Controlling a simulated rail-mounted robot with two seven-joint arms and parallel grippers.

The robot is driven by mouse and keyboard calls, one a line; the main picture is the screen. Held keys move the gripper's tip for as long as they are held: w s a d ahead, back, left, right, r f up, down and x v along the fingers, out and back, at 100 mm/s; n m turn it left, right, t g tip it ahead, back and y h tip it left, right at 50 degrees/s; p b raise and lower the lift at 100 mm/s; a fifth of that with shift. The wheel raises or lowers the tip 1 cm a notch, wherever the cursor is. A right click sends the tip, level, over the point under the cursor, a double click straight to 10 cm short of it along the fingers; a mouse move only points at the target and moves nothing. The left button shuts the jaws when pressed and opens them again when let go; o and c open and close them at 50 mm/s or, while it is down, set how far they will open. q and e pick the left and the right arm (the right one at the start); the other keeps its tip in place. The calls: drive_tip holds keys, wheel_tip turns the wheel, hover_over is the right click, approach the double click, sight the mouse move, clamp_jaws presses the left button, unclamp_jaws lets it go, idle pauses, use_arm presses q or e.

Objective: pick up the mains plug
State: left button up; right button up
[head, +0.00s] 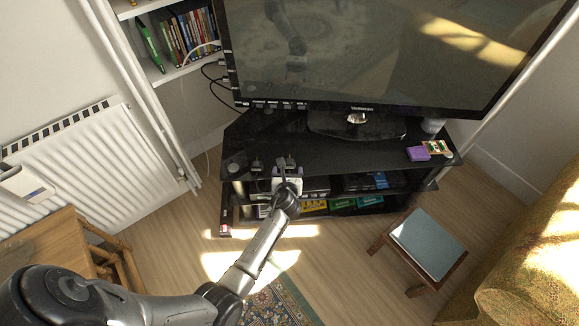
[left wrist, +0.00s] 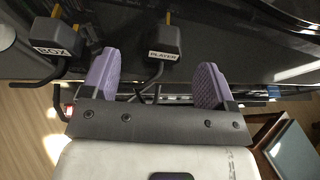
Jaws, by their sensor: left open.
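Two black mains plugs are on the black TV stand's top. One, labelled PLAYER (left wrist: 163,42), has a brass pin pointing up and a black cable trailing back between my fingers. The other, labelled BOX (left wrist: 56,44), lies left of it, outside my left finger. In the head view the BOX plug (head: 256,164) is small and dark near the stand's front edge. My left gripper (head: 287,173) is at that edge, open and empty. Its purple pads show in the left wrist view (left wrist: 157,76), with the PLAYER plug just ahead, between their lines. My right gripper is not in view.
A large television (head: 370,50) stands behind the plugs. A round dark device (head: 236,164) sits left of them. A purple box (head: 418,153) is far right on the stand. Lower shelves hold boxes. A stool (head: 428,243) stands on the floor to the right.

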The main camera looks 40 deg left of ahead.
sight(290, 166)
use_arm(q)
drive_tip(key=b+x, duration=0.1)
drive_tip(key=x, duration=0.1)
drive_tip(key=b+x, duration=0.1)
drive_tip(key=x, duration=0.2)
drive_tip(key=shift+w+d+b, duration=0.15)
drive_tip(key=shift+d+b, duration=0.15)
drive_tip(key=shift+b, duration=0.05)
drive_tip(key=shift+w+a+f, duration=0.15)
drive_tip(key=shift+w+a, duration=0.2)
drive_tip(key=c, duration=1)
